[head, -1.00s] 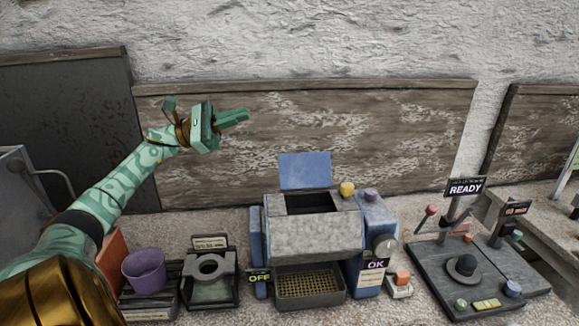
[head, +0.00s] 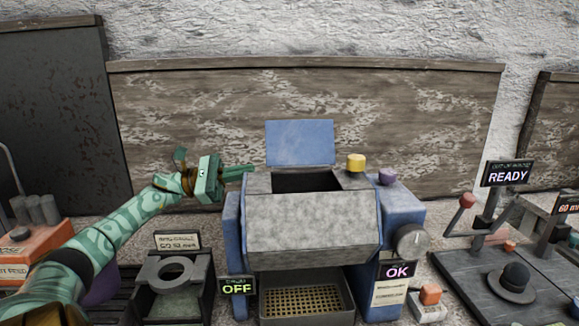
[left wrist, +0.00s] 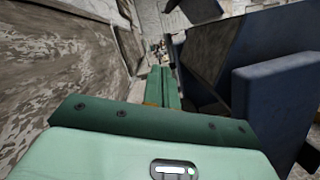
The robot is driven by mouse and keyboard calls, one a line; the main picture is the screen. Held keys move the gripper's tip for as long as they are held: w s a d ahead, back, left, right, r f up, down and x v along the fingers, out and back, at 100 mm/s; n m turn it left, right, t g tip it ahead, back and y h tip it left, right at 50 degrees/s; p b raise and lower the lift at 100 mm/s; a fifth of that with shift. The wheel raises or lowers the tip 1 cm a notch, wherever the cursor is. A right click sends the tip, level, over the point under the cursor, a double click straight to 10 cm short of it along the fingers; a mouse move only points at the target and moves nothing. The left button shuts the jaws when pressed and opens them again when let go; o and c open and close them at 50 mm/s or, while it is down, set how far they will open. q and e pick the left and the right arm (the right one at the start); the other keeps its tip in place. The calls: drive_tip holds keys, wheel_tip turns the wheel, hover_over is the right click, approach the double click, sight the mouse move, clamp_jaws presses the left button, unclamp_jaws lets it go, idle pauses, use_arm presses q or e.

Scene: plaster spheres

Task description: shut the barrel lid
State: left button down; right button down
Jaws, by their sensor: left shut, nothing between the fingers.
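The barrel (head: 312,228) is a grey faceted drum in a blue machine frame. Its lid (head: 300,143), a flat blue panel, stands up open behind the dark opening (head: 306,181). My left gripper (head: 247,169) is green, shut and empty. Its fingertips point right, just left of the lid's lower edge and near the drum's upper left corner; a gap to the lid shows. In the left wrist view the shut fingers (left wrist: 165,88) point ahead, with dark blue slabs to their right; which one is the lid I cannot tell. My right gripper is not in view.
A yellow knob (head: 356,162) and a purple knob (head: 388,176) sit right of the opening. A tray (head: 303,299) lies below the drum. Signs read OFF (head: 237,286) and OK (head: 397,271). A wooden board (head: 400,110) stands close behind. Left of the machine is a ring stand (head: 174,270).

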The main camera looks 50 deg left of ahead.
sight(284, 148)
use_arm(q)
drive_tip(key=w+d+r, duration=0.1)
drive_tip(key=d+r, duration=0.1)
drive_tip(key=w+d+r, duration=0.2)
drive_tip(key=d, duration=0.1)
drive_tip(key=w+d+r, duration=0.2)
drive_tip(key=d, duration=0.1)
drive_tip(key=shift+w+d+r, duration=0.1)
drive_tip(key=shift+d, duration=0.05)
idle(0.4)
drive_tip(key=shift+r+m+b, duration=0.15)
drive_tip(key=shift+m+b, duration=0.25)
drive_tip(key=shift+b, duration=0.05)
